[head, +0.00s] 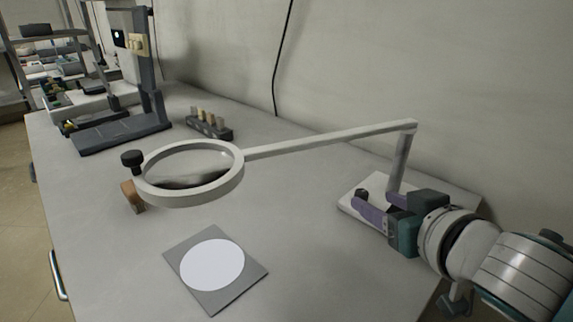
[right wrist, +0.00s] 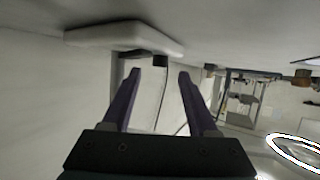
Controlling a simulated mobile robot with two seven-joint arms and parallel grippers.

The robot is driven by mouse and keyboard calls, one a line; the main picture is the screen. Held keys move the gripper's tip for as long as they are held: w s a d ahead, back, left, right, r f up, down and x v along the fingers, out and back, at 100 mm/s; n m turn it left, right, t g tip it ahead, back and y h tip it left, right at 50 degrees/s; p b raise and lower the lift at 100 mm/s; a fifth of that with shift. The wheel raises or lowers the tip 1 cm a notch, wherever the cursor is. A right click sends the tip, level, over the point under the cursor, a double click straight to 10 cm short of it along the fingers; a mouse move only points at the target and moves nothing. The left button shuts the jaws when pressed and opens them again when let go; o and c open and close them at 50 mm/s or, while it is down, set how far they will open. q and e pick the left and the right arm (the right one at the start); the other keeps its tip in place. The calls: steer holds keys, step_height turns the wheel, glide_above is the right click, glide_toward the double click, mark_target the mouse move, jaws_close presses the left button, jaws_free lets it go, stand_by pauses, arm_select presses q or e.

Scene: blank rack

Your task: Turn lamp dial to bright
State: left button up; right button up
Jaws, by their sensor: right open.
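The magnifier lamp has a white ring head (head: 232,184), a long white arm and a post rising from a flat white base (head: 350,207). A small black dial (head: 362,194) stands on the base, left of the post. My right gripper (head: 373,201) is over the base with its purple fingers apart and empty, close to the dial and post. In the right wrist view the fingers (right wrist: 160,75) point toward the base (right wrist: 120,36), and a dark knob, likely the dial (right wrist: 186,66), shows near the right fingertip. Contact cannot be told. My left gripper is not in view.
A grey mat (head: 255,279) with a white disc lies at the front. A dark rack with pegs (head: 209,127) and a dark stand (head: 120,134) are further back. The wall runs behind the lamp.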

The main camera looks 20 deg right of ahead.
mark_target(364, 195)
steer(key=shift+b+x, duration=0.35)
steer(key=shift+x, duration=1.5)
jaws_close()
